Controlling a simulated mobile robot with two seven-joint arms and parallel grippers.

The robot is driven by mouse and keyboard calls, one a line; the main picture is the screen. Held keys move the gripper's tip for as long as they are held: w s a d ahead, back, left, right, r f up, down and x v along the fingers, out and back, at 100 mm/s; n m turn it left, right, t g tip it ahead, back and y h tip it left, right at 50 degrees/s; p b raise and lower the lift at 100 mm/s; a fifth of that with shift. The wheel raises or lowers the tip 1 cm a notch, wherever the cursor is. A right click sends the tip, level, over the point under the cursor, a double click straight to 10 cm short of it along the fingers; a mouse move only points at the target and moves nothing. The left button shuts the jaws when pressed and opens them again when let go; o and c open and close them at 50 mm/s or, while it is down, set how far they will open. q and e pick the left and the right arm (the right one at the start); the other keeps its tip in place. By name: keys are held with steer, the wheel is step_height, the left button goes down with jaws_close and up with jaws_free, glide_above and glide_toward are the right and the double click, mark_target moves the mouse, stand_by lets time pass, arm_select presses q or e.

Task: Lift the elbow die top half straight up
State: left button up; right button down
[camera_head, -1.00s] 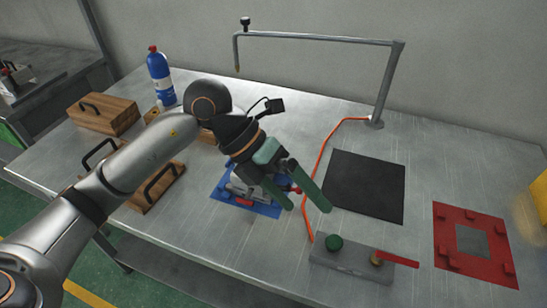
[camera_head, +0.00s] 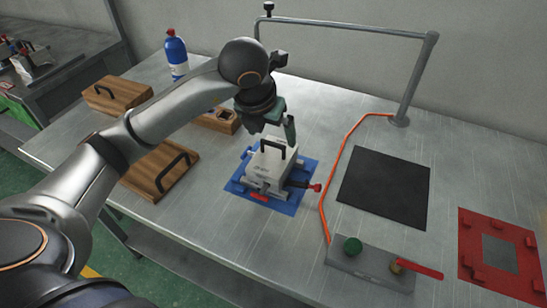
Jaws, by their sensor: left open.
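A pale grey metal die (camera_head: 268,174) with a black handle on top sits on a blue mat (camera_head: 294,203). Its top half looks level; whether there is a gap between the halves I cannot tell. My left gripper (camera_head: 272,135) is just above and behind the handle, pointing down, with its green fingers open. One finger shows at the right of the handle; the other is partly hidden. I cannot tell whether the fingers touch the handle. My right gripper is not in view.
Wooden boxes with black handles (camera_head: 117,94) (camera_head: 160,172) lie to the left, near a blue bottle (camera_head: 176,56). A black mat (camera_head: 385,187), a red fixture (camera_head: 503,243) and a grey block with a green knob (camera_head: 352,245) are to the right. An orange hose (camera_head: 334,180) runs beside the blue mat.

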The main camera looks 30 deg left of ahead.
mark_target(273, 142)
arm_select(q)
steer(key=x, duration=0.5)
steer(key=shift+s+a+f, duration=0.1)
steer(key=shift+f, duration=0.05)
steer(key=shift+c, duration=0.2)
jaws_close()
steer(key=shift+p, duration=0.3)
stand_by(0.4)
